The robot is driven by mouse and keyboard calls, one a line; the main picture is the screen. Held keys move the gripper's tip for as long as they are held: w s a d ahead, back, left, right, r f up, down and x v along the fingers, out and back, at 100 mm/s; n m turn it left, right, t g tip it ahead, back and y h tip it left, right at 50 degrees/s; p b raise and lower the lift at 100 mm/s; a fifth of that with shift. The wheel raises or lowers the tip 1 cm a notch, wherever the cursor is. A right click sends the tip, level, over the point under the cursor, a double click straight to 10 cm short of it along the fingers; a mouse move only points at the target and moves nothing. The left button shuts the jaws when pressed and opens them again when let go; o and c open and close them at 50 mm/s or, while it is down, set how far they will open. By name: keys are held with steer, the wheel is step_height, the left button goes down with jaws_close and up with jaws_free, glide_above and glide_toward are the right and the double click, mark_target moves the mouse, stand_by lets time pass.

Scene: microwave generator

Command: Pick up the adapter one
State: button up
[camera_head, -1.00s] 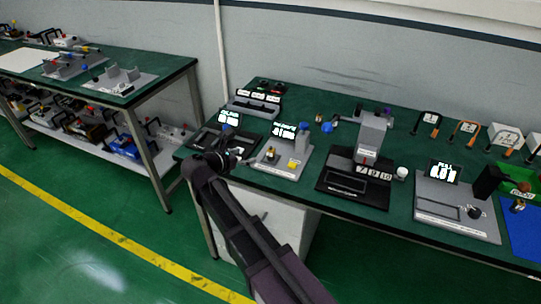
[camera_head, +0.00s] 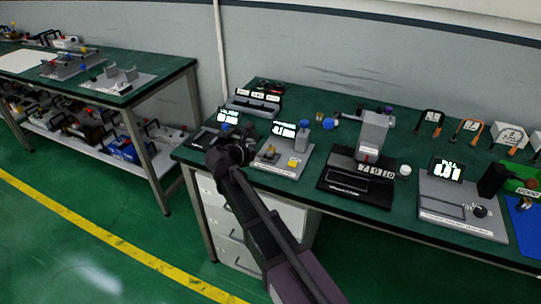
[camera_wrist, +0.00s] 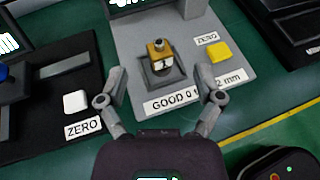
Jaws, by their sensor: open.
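The adapter, a small brass-coloured block with a dark metal top and a white label that seems to read 1 (camera_wrist: 161,52), sits upright in a grey square holder on a grey gauge station (camera_wrist: 128,40). In the head view the adapter (camera_head: 270,152) looks tiny on the station's left part. My gripper (camera_wrist: 165,92) is open and empty in the wrist view. Its two fingers are spread below the adapter in the picture, apart from it. In the head view my gripper (camera_head: 240,150) is over the bench's left end, left of the adapter; its fingers are hard to make out.
A yellow ZERO button (camera_wrist: 219,51) is right of the adapter. A black station with a white ZERO button (camera_wrist: 75,101) lies to the left. A blue-topped post (camera_head: 301,138) stands behind the yellow button. More devices line the green bench to the right.

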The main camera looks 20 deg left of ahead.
mark_target(269, 148)
steer(key=shift+w+f, duration=0.1)
stand_by(0.3)
steer(key=b+x, duration=0.2)
steer(key=x, duration=0.2)
steer(key=shift+a+f, duration=0.1)
steer(key=shift+f, duration=0.05)
steer(key=shift+w+d+f, duration=0.15)
steer(key=shift+w+d, duration=0.05)
steer(key=shift+w, duration=0.3)
steer(key=shift+c, duration=0.3)
jaws_close()
